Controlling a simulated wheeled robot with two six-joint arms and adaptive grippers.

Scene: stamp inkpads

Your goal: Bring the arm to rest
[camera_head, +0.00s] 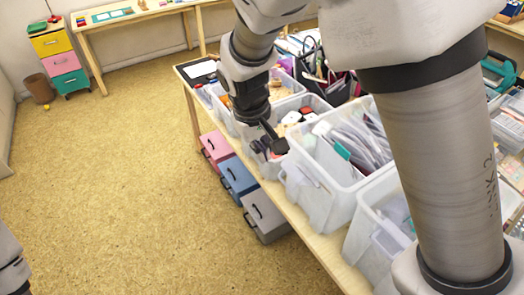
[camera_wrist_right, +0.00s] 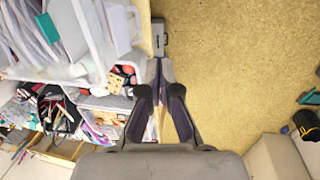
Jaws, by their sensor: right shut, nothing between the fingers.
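My right arm reaches in from the top right of the head view and crosses over the table (camera_head: 330,252). My right gripper (camera_head: 276,142) points down over the clear bins along the table's edge. In the right wrist view its two dark fingers (camera_wrist_right: 161,92) show at the bottom middle, with nothing held between them. It is shut and empty. Part of my left arm shows at the lower left edge of the head view; its gripper is out of the picture.
Clear bins of supplies (camera_head: 320,190) line the table. Pink, blue and grey boxes (camera_head: 266,217) stand on the floor beside it. A coloured drawer unit (camera_head: 60,58) and a brown bin (camera_head: 39,88) are at the far left. The floor (camera_head: 120,190) at left is open.

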